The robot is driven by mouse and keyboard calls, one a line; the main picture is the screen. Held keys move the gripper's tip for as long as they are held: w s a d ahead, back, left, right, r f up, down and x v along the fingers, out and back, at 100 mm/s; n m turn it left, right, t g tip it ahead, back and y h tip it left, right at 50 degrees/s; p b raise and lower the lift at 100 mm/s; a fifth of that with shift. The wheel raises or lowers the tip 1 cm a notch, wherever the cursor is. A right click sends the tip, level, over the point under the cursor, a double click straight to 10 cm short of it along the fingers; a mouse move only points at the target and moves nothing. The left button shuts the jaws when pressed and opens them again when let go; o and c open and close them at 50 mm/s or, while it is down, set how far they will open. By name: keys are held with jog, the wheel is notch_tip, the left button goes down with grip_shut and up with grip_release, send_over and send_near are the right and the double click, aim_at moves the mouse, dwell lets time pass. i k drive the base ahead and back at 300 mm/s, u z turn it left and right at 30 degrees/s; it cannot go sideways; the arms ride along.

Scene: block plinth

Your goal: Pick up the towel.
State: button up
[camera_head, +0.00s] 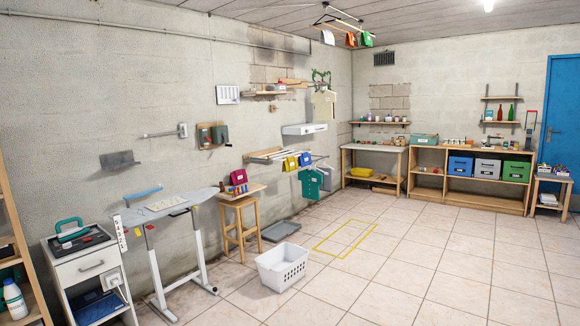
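My gripper is not in view. Several cloth-like pieces show, and I cannot tell which one is the towel. A pale, flat piece (166,203) lies on the grey ironing board (196,197) at the left. A yellow piece (290,163), a blue piece (305,159) and a teal piece (310,183) hang at the wall rack (268,155). Orange and green pieces (366,39) hang from the ceiling rack (338,22). All are small and far from the camera.
A white basket (282,267) stands on the tiled floor, right of a wooden stool (240,222). A white cabinet (85,268) stands at the near left. A workbench (376,160) and a shelf unit (470,188) line the back. The floor (430,270) at the right is clear.

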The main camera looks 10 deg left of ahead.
aim_at(304, 161)
jog(key=z, duration=0.15)
jog(key=i, duration=1.5)
jog(key=z, duration=0.3)
jog(key=i, duration=1.35)
jog(key=z, duration=0.05)
jog(key=i, duration=5.2)
jog(key=u, duration=0.25)
